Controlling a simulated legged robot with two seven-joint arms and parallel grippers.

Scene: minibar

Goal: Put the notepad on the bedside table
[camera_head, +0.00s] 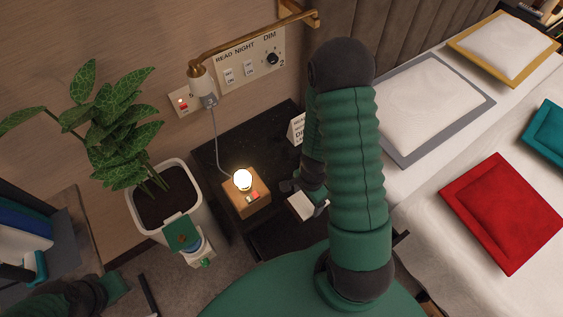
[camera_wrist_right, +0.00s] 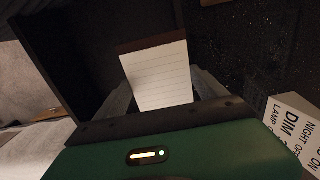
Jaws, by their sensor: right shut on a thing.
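My right gripper (camera_head: 308,200) is shut on the notepad (camera_head: 302,206), a small white pad. In the right wrist view the notepad (camera_wrist_right: 160,78) shows lined paper and a brown top band, between the two grey fingers. The bedside table (camera_head: 258,140) has a black speckled top, and the gripper is at its front edge. Whether the notepad touches anything beneath it, I cannot tell. Part of my left arm shows at the lower left of the head view; its fingertips are not clear.
A lit lamp on a wooden block (camera_head: 246,201) stands at the table's front left. A white tent card (camera_head: 297,128) stands behind my right gripper. A dark box-like space (camera_wrist_right: 85,60) shows beside the notepad. A potted plant (camera_head: 165,200) is left; the bed (camera_head: 440,190) is right.

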